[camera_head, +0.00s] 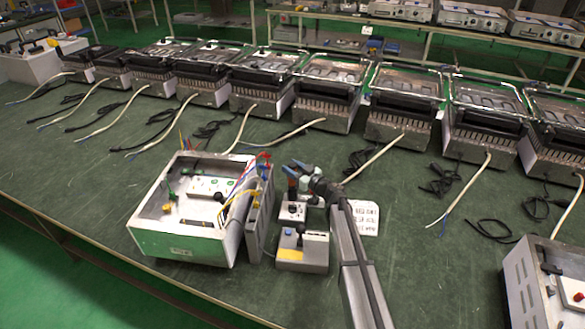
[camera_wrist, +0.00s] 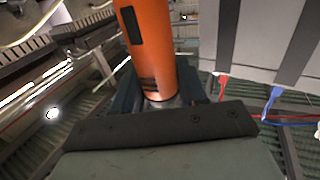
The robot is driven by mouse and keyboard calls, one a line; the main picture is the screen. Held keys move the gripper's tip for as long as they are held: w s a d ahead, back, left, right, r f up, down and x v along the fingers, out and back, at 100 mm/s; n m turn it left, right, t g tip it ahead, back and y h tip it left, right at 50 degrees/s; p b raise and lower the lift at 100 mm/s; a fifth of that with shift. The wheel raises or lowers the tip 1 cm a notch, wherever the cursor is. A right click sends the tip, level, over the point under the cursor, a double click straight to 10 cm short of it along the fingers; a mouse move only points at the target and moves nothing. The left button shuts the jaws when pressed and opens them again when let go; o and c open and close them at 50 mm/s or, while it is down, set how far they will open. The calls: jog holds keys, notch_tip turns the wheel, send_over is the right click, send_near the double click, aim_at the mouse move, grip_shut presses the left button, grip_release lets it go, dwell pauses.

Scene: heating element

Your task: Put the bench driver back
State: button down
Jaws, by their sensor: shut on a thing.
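The bench driver (camera_wrist: 152,45) shows in the wrist view as a thick orange cylinder with a dark rectangular patch. My gripper (camera_wrist: 160,92) is shut on it, with dark fingers on either side of its lower part. In the head view my gripper (camera_head: 304,177) is over the green bench, right of the open white box. The driver is hard to make out there. A small box with a dark knob or hole on top (camera_head: 292,211) stands just below the gripper in the picture. A grey box with a yellow patch (camera_head: 302,252) is nearer the front.
The open white box (camera_head: 180,240) with wires and a grey side panel stands close on the left. A white sign (camera_head: 365,217) is just right of my arm. Several metal appliances (camera_head: 315,95) with trailing cords line the back. Bench space right of the sign is mostly clear.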

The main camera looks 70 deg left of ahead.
jog(key=shift+f, duration=0.1)
jog(key=c, duration=0.6)
grip_release()
jog(key=shift+r, duration=0.35)
jog(key=v, duration=1.2)
